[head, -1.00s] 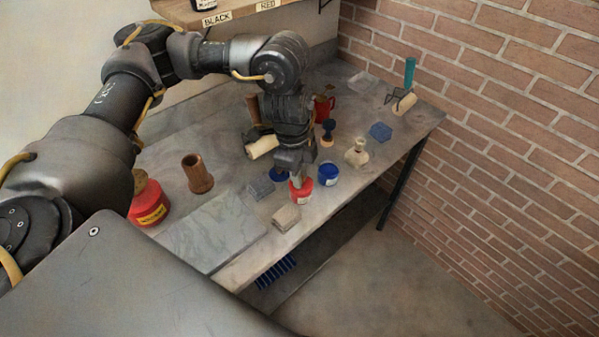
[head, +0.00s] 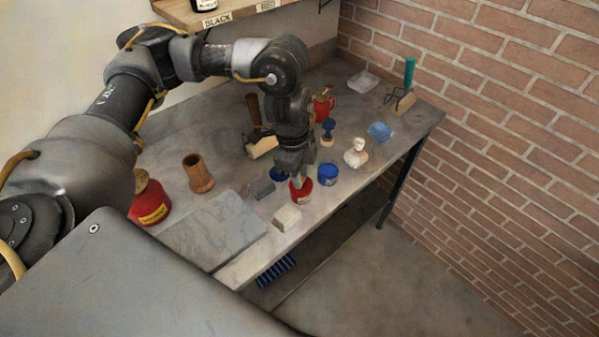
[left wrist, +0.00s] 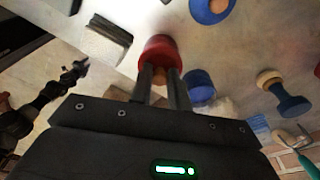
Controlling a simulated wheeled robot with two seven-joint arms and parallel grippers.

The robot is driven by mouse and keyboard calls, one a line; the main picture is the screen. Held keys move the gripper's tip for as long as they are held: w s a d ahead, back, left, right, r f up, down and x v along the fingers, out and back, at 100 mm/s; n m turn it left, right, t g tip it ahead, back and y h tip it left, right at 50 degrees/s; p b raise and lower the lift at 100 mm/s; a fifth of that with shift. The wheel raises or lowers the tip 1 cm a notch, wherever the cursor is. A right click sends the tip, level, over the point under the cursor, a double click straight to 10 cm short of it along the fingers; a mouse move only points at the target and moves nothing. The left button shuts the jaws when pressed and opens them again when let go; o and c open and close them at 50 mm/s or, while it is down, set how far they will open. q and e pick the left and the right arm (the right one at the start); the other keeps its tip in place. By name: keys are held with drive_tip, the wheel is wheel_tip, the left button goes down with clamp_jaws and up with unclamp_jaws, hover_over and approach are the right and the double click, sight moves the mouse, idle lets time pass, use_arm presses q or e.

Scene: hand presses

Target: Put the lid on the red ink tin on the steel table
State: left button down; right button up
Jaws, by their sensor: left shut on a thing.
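The red ink tin (head: 302,191) stands near the front edge of the steel table (head: 262,262), beside a blue tin (head: 328,174). My left gripper (head: 296,180) points down right over the red tin. In the left wrist view its fingers (left wrist: 162,88) are shut on the wooden knob (left wrist: 160,76) of the red lid (left wrist: 159,48). The lid is at the tin's mouth; I cannot tell if it rests on the rim or is just above. A dark jointed shape at the left of that view looks like my right arm; its jaws are too small to read.
A blue lid (head: 279,174) lies just behind the red tin. A stone slab (head: 218,228), wooden cup (head: 198,173) and red can (head: 149,201) stand farther left. A brick wall bounds the right.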

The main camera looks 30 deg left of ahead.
idle(0.4)
use_arm(q)
drive_tip(key=c, duration=0.8)
unclamp_jaws()
drive_tip(key=shift+o, duration=0.2)
drive_tip(key=shift+r, duration=0.15)
wheel_tip(320, 180, up, 7)
drive_tip(key=p, duration=0.7)
drive_tip(key=shift+p, duration=0.4)
drive_tip(key=shift+c, duration=0.4)
clamp_jaws()
